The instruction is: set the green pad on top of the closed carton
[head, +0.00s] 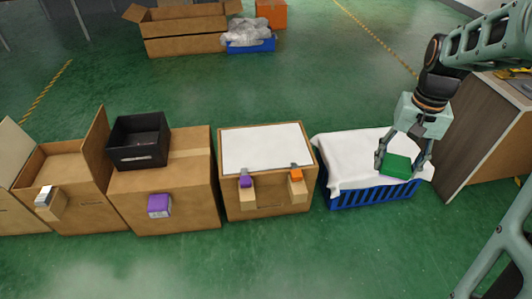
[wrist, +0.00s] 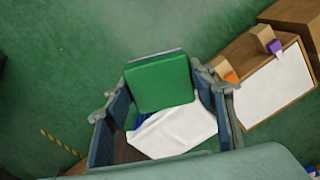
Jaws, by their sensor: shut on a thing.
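The green pad (head: 396,166) is held between the fingers of my gripper (head: 399,164), above the white cloth on the blue crate at the right of the head view. In the wrist view the pad (wrist: 160,82) fills the space between the fingertips of my gripper (wrist: 163,95). A closed, taped carton (head: 190,178) stands left of centre in the head view, with a black bin (head: 138,141) on the left of its top and a purple block on its front. The right part of its top is bare. My gripper is well to the right of it.
A white-topped box (head: 265,147) with purple (head: 246,181) and orange (head: 296,174) levers stands between the taped carton and the blue crate (head: 372,195). An open carton (head: 75,198) is at left. A wooden cabinet (head: 480,145) stands at right.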

